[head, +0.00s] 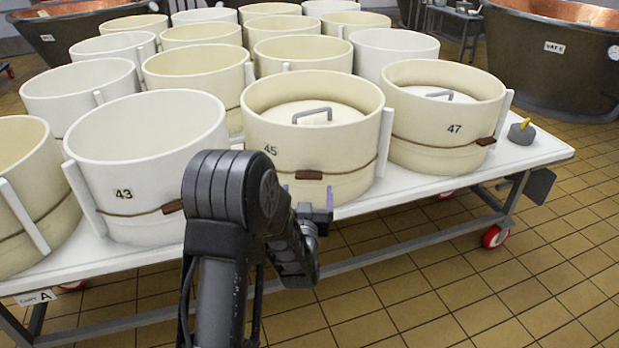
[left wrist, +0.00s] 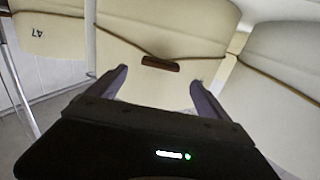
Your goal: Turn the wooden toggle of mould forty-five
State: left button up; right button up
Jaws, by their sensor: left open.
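Mould 45 (head: 312,130) is a cream round mould with a cord around it, on the front row of the white table. Its brown wooden toggle (head: 309,175) lies about level on the cord at the front. The toggle also shows in the left wrist view (left wrist: 160,63), just beyond the gap between the fingertips. My left gripper (head: 308,196) is open and empty, close in front of the toggle and slightly below it in the head view. My arm hides part of the gripper there. My right gripper is not in view.
Mould 43 (head: 147,165) stands left and mould 47 (head: 440,120) right, each with its own toggle. More moulds fill the white table (head: 440,190) behind. A grey weight-like object (head: 521,133) sits at the right end. The tiled floor in front is clear.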

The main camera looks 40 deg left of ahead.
aim_at(309, 177)
pick_arm(q)
jog(key=x, duration=0.7)
jog(key=shift+w+a+b, duration=0.1)
jog(key=shift+b, duration=0.2)
jog(key=c, duration=1.4)
